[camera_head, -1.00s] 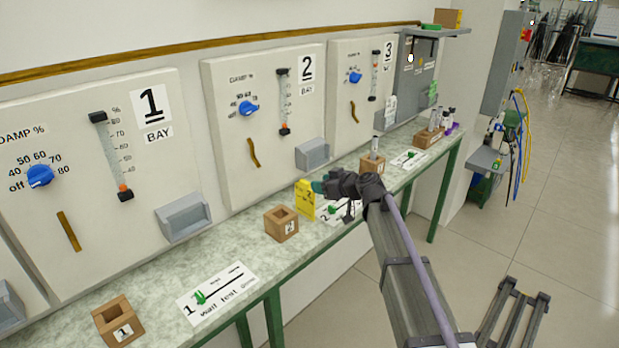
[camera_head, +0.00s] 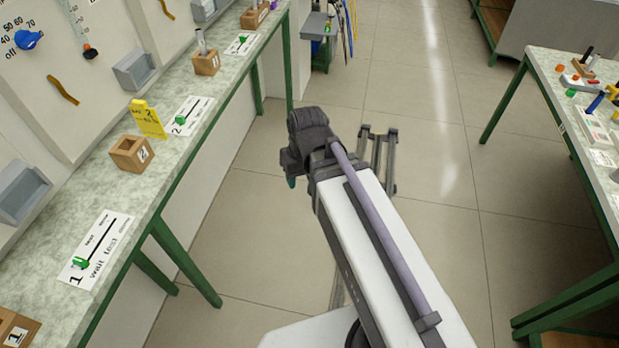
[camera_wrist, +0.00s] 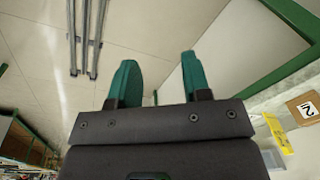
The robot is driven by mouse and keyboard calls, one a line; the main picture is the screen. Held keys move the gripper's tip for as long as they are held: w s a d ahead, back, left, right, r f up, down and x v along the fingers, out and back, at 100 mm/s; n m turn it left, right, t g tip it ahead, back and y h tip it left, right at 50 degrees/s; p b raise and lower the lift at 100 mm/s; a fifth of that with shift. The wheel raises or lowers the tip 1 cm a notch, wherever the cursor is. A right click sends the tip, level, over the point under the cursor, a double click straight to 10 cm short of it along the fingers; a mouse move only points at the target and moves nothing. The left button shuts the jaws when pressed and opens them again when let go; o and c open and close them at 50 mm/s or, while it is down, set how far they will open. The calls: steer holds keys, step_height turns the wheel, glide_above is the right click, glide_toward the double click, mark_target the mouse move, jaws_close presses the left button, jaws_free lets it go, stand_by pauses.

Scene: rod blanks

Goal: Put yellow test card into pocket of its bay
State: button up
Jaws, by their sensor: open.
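The yellow test card (camera_head: 148,119) stands upright on the bench beside the wooden block marked 2 (camera_head: 131,153); its print seems to read bay 2. It also shows at the right of the wrist view (camera_wrist: 278,133). The grey pocket (camera_head: 135,69) on the wall panel behind the card looks empty; another grey pocket (camera_head: 24,190) is on the nearer panel. My gripper (camera_head: 291,182) is over the floor to the right of the bench, apart from the card. In the wrist view its teal fingers (camera_wrist: 156,80) are spread with nothing between them.
The stone-topped bench (camera_head: 65,195) runs along the left, with green legs. Wait-test sheets with green sliders (camera_head: 97,248) and wooden blocks (camera_head: 206,63) sit on it. A second table (camera_head: 560,75) stands at right. The floor between is open.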

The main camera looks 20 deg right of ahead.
steer(key=shift+o, duration=0.3)
steer(key=s+d+m+h, duration=0.1)
steer(key=s+d, duration=0.1)
steer(key=shift+s+d+g, duration=0.15)
steer(key=shift+s+g, duration=0.15)
steer(key=shift+s, duration=0.1)
steer(key=o, duration=0.6)
steer(key=shift+w, duration=0.15)
steer(key=shift+c, duration=0.2)
